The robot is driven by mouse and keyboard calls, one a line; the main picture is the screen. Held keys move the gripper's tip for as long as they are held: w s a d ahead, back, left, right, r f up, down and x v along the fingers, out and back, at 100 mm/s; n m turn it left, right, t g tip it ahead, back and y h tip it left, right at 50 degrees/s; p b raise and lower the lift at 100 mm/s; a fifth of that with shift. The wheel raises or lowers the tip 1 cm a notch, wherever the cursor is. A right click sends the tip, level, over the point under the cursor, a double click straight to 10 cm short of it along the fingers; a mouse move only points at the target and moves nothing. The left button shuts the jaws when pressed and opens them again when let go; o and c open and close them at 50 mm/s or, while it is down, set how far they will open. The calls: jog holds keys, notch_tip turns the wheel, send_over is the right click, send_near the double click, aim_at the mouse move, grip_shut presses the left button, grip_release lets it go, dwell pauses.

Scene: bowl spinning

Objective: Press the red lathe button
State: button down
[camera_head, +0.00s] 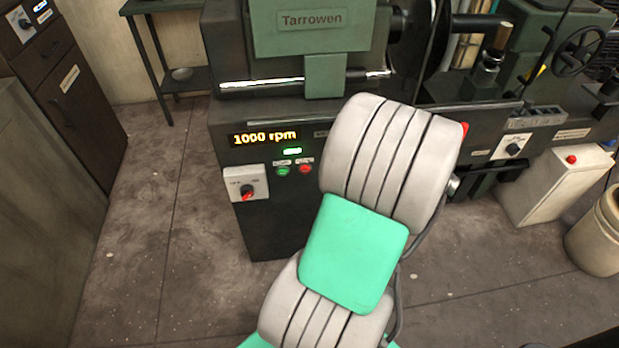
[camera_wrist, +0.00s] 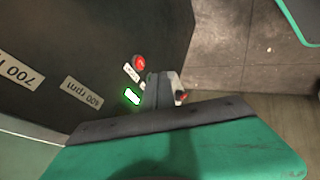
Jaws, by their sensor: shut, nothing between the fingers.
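The red lathe button (camera_head: 305,169) sits on the dark front panel of the lathe, right of the green button (camera_head: 283,170). In the wrist view the red button (camera_wrist: 139,63) is in plain sight, just beyond the tips of my gripper (camera_wrist: 153,78) and slightly left of them. My gripper is shut and empty, pointing at the panel. It appears apart from the red button, though the exact gap cannot be told. The green button is not clear in the wrist view, probably behind the fingers. In the head view my arm hides the gripper.
The display (camera_head: 264,138) reads 1000 rpm above a lit green indicator (camera_head: 292,151). A switch box (camera_head: 259,178) with a red knob is left of the buttons. A beige box (camera_head: 556,185) with another red button stands at right. Floor before the lathe is clear at left.

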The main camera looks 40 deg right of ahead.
jog(key=b, duration=0.2)
send_near(309, 172)
jog(key=w+f, duration=0.1)
jog(key=w+a+f, duration=0.1)
jog(key=f, duration=0.1)
jog(key=w+a+f, duration=0.1)
jog(key=w+f, duration=0.1)
jog(key=shift+a+f, duration=0.1)
